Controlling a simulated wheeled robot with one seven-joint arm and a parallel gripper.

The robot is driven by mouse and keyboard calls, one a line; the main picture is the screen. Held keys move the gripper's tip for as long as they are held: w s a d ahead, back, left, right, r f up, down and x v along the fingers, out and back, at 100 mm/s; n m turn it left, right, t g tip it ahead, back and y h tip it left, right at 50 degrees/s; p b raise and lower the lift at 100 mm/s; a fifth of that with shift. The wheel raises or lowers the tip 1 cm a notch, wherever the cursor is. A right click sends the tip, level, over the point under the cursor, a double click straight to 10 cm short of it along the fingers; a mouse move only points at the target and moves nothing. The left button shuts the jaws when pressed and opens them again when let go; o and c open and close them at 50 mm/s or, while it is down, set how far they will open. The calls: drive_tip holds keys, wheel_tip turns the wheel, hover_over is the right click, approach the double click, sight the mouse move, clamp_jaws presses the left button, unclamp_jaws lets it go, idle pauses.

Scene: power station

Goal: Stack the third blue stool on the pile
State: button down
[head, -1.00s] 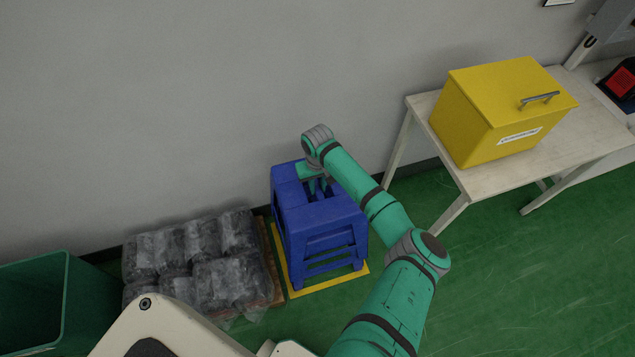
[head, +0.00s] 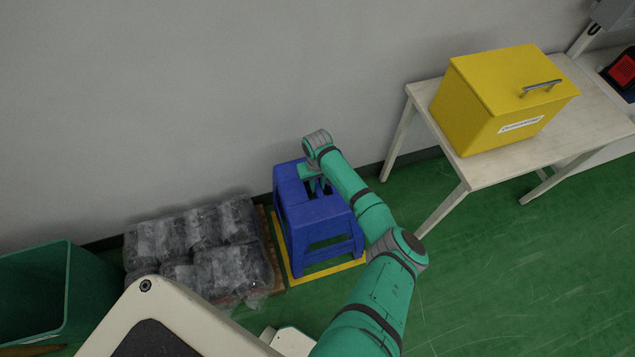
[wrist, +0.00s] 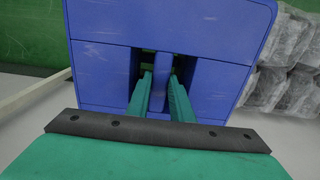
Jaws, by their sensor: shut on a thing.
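A blue stool (head: 318,210) stands upright within a yellow floor outline (head: 332,270) beside the wall. Any stools nested under it cannot be told apart from it. My gripper (head: 318,187) reaches down onto its seat from above. In the wrist view the fingers of my gripper (wrist: 160,88) go into two slots in the blue seat (wrist: 105,62) and are shut on the narrow bar between them. The fingertips are hidden inside the slots.
Plastic-wrapped dark goods (head: 190,245) on a wooden pallet stand close on the left, with a green bin (head: 65,300) beyond. A white table (head: 480,170) with a yellow box (head: 505,95) stands on the right. Green floor (head: 510,280) is clear at front right.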

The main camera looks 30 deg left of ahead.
idle(0.3)
drive_tip(key=c, duration=1.5)
unclamp_jaws()
drive_tip(key=shift+f, duration=0.1)
wheel_tip(320, 180, up, 11)
drive_tip(key=shift+f, duration=0.1)
